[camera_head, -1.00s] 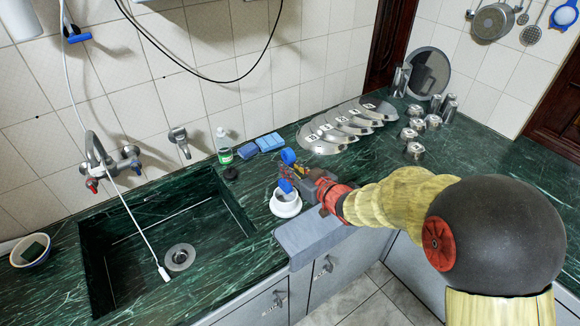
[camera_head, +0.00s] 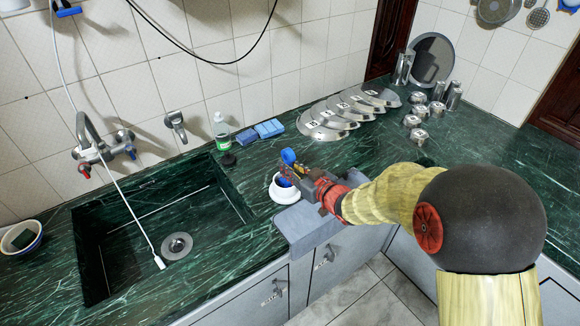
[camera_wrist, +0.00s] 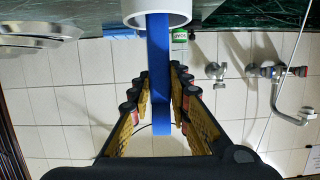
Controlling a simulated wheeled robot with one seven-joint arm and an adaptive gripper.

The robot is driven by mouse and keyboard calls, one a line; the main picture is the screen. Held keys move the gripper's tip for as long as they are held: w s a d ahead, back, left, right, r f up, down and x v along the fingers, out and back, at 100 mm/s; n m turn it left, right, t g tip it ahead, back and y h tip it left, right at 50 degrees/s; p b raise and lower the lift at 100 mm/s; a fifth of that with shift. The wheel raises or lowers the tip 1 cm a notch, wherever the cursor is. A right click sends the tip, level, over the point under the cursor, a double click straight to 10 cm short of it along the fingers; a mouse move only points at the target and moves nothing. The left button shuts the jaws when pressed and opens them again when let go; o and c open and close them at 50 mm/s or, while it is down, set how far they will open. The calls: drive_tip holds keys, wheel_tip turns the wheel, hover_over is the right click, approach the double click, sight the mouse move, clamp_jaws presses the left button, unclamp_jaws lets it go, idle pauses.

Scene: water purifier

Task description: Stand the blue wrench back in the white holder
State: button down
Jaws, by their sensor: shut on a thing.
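The blue wrench (camera_head: 288,157) is held roughly upright over the white holder (camera_head: 285,194), with its head above my gripper (camera_head: 298,172). Its lower part shows at the holder's mouth. In the wrist view, the wrench (camera_wrist: 160,65) runs between the two fingers of my gripper (camera_wrist: 161,90) as a long blue bar. Its far end overlaps the opening of the white holder (camera_wrist: 128,12) and seems to go into it; how deep, I cannot tell. My gripper is shut on the wrench. The fingers hide part of it in the head view.
The sink (camera_head: 160,235) lies to the left of the holder. A green-labelled bottle (camera_head: 222,134) and blue sponges (camera_head: 268,129) stand behind. Several pot lids (camera_head: 325,128) and metal canisters (camera_head: 411,121) lie farther right. A grey ledge (camera_head: 307,228) juts out at the counter's front.

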drive_tip(key=shift+f, duration=0.1)
drive_tip(key=c, duration=1.7)
unclamp_jaws()
drive_tip(key=shift+o, duration=0.6)
drive_tip(key=shift+s+d, duration=0.1)
drive_tip(key=v, duration=1.1)
drive_tip(key=shift+s+d, duration=0.2)
drive_tip(key=shift+s, duration=0.05)
